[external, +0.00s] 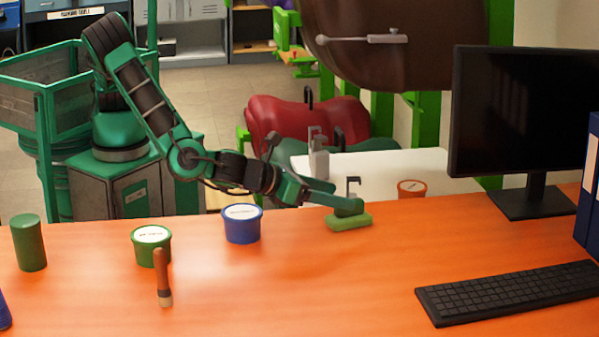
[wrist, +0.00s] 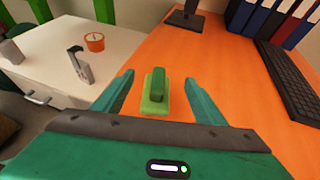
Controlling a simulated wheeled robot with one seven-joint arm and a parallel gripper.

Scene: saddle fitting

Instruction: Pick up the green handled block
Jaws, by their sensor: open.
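The green handled block (external: 349,222) lies on the orange table near its back edge. It has a light green base and a darker green upright handle. In the wrist view the block (wrist: 155,104) sits between my two fingers, with the handle standing up. My gripper (wrist: 158,95) is open, with a finger to each side of the block and a visible gap on both sides. In the external view my gripper (external: 350,203) reaches in from the left at the block and partly covers its handle.
A blue tub (external: 242,224), a green tub (external: 151,246), a wooden-handled tool (external: 162,278) and a green cylinder (external: 28,243) stand to the left. A monitor (external: 515,125) and keyboard (external: 510,291) are right. A white cabinet (external: 400,165) with an orange tub (external: 411,189) adjoins behind.

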